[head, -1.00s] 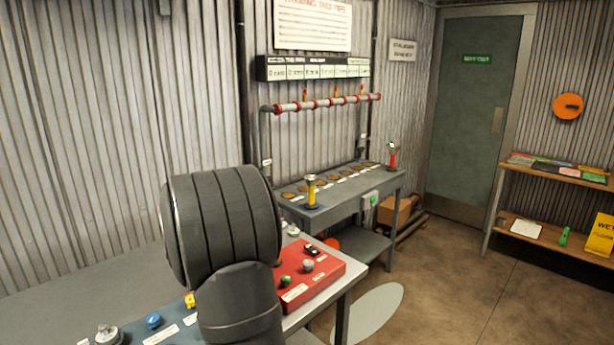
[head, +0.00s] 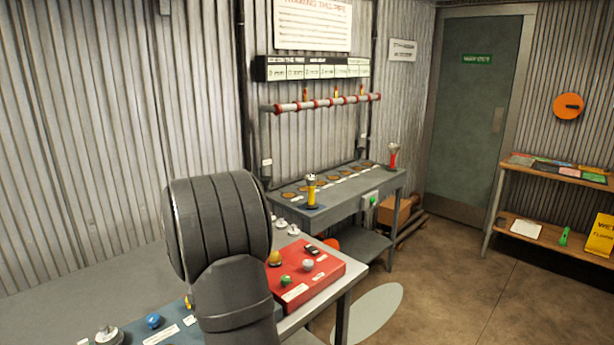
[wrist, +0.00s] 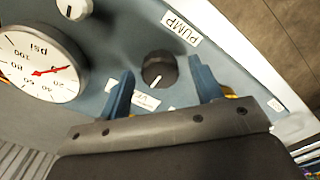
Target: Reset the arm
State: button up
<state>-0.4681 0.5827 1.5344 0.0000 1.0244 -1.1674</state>
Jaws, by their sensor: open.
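My gripper (wrist: 162,72) shows in the wrist view with its two blue fingers apart. Between and just beyond the fingertips is a black round knob (wrist: 157,66) with a white pointer mark, on a blue-grey panel. I cannot tell how far the fingers are from it. Another label (wrist: 146,100) is partly hidden by the fingers. In the head view my dark arm link covers part of the bench, and my gripper is hidden there.
A psi gauge (wrist: 45,68) with a red needle sits left of the knob. A red panel (head: 318,285) with several knobs lies right of my arm. A grey workbench (head: 340,205) with yellow and red-handled tools stands behind. Floor (head: 480,290) at the right is clear.

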jog(key=m, duration=1)
jog(key=shift+m, duration=0.4)
dwell(0.5)
jog(key=n, duration=0.8)
jog(key=shift+n, duration=0.9)
